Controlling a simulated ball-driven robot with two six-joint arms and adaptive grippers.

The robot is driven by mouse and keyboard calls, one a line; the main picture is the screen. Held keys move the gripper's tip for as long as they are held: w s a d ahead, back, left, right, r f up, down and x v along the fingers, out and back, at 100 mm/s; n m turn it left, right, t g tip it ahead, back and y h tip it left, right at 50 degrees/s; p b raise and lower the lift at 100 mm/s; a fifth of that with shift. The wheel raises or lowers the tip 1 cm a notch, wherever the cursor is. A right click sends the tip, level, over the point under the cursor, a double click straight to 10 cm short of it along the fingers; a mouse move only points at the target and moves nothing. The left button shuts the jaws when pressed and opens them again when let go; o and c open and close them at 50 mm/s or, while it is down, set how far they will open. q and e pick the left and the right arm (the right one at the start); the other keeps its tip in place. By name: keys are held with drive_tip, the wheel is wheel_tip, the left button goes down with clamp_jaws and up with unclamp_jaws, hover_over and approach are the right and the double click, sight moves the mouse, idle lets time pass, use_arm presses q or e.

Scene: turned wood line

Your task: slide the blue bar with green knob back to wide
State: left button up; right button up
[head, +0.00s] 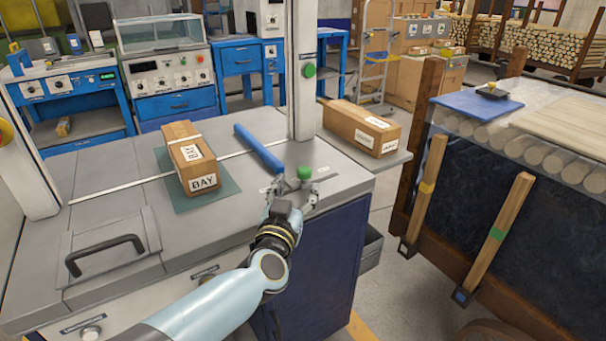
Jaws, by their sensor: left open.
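The blue bar (258,149) lies at a slant on the right part of the grey machine top, with the cardboard box to its left. The green knob (304,173) stands at its near end, beside a small marked scale strip on the top. My left gripper (291,190) is open at the near end of the bar, its fingers close around the knob area. Whether a finger touches the knob or the bar, I cannot tell. My right gripper is out of view.
A cardboard box marked BAY (188,160) sits on a green mat (224,189). A second box (361,127) lies on a side shelf at the right. A black handle (105,255) is at the front left. Two uprights flank the machine top.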

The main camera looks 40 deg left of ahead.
sight(302, 175)
use_arm(q)
drive_tip(key=b+x, duration=0.1)
drive_tip(key=x, duration=0.5)
drive_tip(key=shift+w+a, duration=0.1)
drive_tip(key=shift+w, duration=0.2)
drive_tip(key=shift+c, duration=0.4)
clamp_jaws()
